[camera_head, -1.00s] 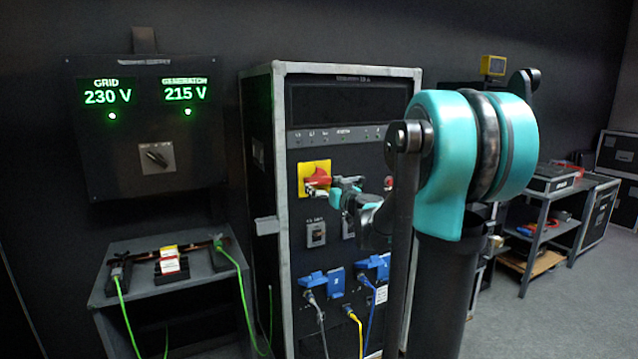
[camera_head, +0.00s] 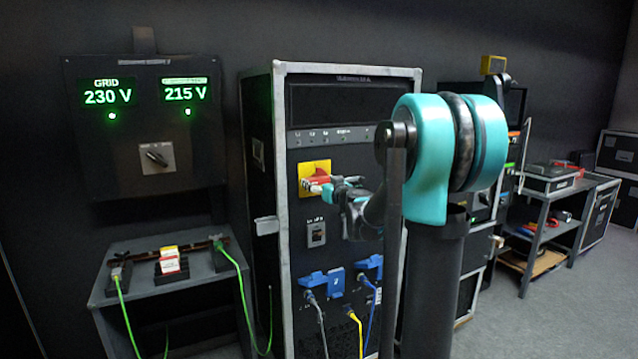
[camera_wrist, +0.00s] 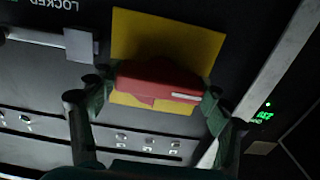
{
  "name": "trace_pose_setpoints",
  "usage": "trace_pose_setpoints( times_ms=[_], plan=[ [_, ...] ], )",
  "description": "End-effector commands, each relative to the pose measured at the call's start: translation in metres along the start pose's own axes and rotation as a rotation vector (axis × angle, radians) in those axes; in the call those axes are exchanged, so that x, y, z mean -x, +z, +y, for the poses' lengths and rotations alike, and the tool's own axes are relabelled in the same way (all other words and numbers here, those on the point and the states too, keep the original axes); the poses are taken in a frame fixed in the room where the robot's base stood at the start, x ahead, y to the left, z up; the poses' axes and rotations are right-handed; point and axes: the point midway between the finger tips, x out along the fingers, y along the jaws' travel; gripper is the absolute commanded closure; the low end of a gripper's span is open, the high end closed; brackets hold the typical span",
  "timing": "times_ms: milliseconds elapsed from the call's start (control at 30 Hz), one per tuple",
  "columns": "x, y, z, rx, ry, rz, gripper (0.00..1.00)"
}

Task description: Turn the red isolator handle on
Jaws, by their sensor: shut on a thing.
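The red isolator handle (camera_head: 318,179) sits on a yellow square plate (camera_head: 312,167) on the front of the black rack. In the head view my gripper (camera_head: 325,187) is at the handle, coming from the right, and covers part of it. In the wrist view the red handle (camera_wrist: 158,82) lies across the yellow plate (camera_wrist: 190,45), with a white mark near its right end. My gripper (camera_wrist: 157,92) has one finger at each end of the handle and is shut on it. The wrist view is turned over, with its lettering upside down.
A wall panel (camera_head: 145,120) at left reads GRID 230 V and 215 V, with a rotary switch (camera_head: 157,157). Blue sockets with plugged cables (camera_head: 325,283) are low on the rack. A small table (camera_head: 140,290) holds green cables. A shelf bench (camera_head: 550,215) stands at right.

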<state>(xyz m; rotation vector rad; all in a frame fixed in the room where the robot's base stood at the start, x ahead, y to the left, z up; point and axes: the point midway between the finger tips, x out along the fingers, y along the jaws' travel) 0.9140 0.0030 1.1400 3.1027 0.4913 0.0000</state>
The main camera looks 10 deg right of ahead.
Motion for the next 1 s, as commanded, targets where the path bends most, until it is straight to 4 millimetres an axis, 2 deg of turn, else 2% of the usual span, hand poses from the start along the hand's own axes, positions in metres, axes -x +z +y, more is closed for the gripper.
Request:
trace_pose_setpoints(
  times_ms=[33, 100, 467, 667, 1000],
  plan=[
    [0.0, 0.0, 0.0, 0.0, 0.0, 0.0, 0.44],
    [0.0001, 0.0, 0.0, 0.0, 0.0, 0.0, 0.52],
    [0.0001, 0.0, 0.0, -0.062, 0.0, 0.0, 0.52],
    [0.0001, 0.0, 0.0, -0.191, 0.0, 0.0, 0.52],
    [0.0002, 0.0, 0.0001, -0.507, 0.0, 0.0, 0.52]
  ],
)
